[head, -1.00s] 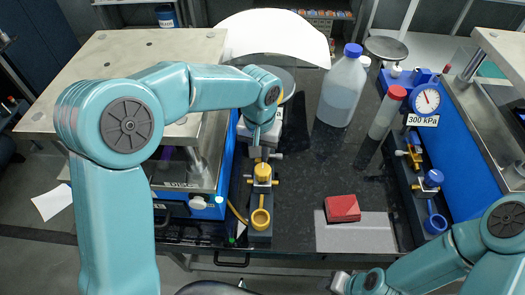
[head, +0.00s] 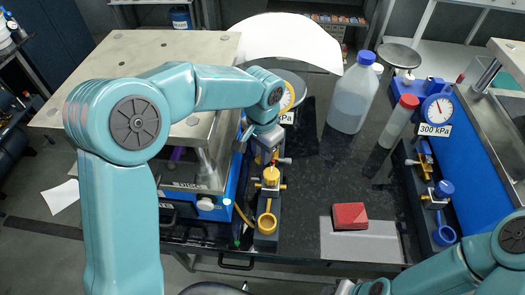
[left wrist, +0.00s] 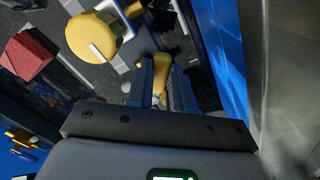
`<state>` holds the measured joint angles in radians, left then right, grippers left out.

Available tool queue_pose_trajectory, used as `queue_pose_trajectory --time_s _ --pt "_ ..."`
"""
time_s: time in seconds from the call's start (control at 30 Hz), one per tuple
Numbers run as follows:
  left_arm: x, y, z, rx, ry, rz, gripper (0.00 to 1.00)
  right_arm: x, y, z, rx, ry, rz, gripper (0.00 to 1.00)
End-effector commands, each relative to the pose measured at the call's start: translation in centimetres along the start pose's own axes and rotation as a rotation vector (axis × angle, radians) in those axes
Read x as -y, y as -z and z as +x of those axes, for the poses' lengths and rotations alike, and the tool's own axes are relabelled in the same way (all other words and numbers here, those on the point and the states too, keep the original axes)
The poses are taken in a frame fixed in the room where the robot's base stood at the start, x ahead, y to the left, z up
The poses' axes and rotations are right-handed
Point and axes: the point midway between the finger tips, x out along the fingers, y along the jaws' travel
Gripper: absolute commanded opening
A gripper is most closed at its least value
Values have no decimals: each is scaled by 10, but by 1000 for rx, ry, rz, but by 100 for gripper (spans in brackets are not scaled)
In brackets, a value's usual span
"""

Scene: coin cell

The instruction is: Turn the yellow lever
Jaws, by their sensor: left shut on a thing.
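My left gripper (head: 270,157) reaches down over the left valve block (head: 266,240), between the blue press frame and the dark bench top. In the left wrist view its two fingers (left wrist: 161,88) are shut on the yellow lever (left wrist: 160,68), which shows between them. In the head view the gripper mostly hides the lever.
A pressure gauge (head: 287,97) behind my left arm is partly hidden. To the right stand a blue-capped jug (head: 350,98), a red-capped bottle (head: 400,122) and a second gauge (head: 437,107) marked 300 kPa. A red block (head: 349,215) lies on a grey mat (head: 375,243). The bench middle is clear.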

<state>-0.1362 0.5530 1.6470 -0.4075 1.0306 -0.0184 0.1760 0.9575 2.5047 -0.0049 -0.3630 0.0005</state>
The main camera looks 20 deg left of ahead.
Motion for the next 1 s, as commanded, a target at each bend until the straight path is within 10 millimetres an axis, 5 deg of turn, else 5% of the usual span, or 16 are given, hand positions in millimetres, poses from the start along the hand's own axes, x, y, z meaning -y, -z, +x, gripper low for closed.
queue_pose_trajectory --time_s 0.23,0.27,0.3,0.33,0.73,1.0 --pt "0 2 -1 -6 1 -1 0 0 0 0 0 0 0 43" --pt "0 2 -1 -6 1 -1 31 0 0 0 0 0 0 43" --pt "0 1 -1 -6 1 -1 44 0 0 0 0 0 0 43" --pt "0 1 -1 -5 1 -1 47 0 0 0 0 0 0 43" --pt "0 1 -11 -4 1 -2 47 -1 0 2 0 0 0 43" --pt "0 2 -76 -9 1 -2 47 -2 0 6 0 0 0 43"
